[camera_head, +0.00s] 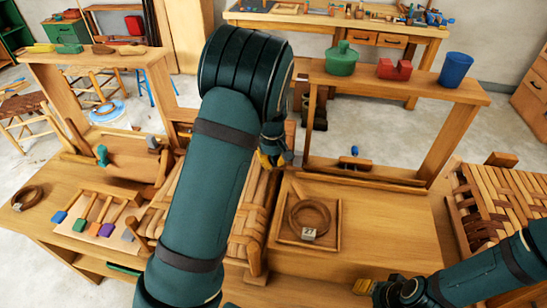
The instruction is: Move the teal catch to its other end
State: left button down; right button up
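The teal catch (102,155) is a small upright knob on a tilted wooden panel at the left of the bench. Its mounting is too small to make out clearly. My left gripper (272,160) points down near the picture's middle, to the right of the catch and well apart from it. Its fingers are partly hidden by my own arm, so whether they are open is unclear. My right gripper (362,287) is low at the right, above the bench front, far from the catch. Its finger opening is too small to judge.
A wooden frame stands at the right with a blue knob (354,158) on its lower rail. A tray (338,238) holds a ring. Colored-tipped tools (92,215) lie at the left front. A woven seat (247,225) is partly behind my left arm. Bare bench (395,225) lies at the right.

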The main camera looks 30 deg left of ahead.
pick_arm(q)
jog(key=shift+s+f, duration=0.35)
jog(key=shift+f, duration=0.2)
jog(key=shift+w, duration=0.15)
jog(key=shift+w+a+f, duration=0.1)
jog(key=shift+w+a, duration=0.15)
jog(key=shift+w, duration=0.6)
jog(key=shift+w+a+f, duration=0.1)
jog(key=shift+w+a, duration=0.1)
jog(key=shift+w, duration=0.6)
jog(key=shift+s+r, duration=0.15)
notch_tip(320, 180, up, 3)
jog(key=p, duration=0.2)
jog(key=shift+p, duration=0.4)
jog(key=r+p, duration=0.2)
jog(key=r, duration=0.1)
jog(key=r+p, duration=0.2)
jog(key=shift+s+d+r, duration=0.15)
jog(key=shift+s, duration=0.15)
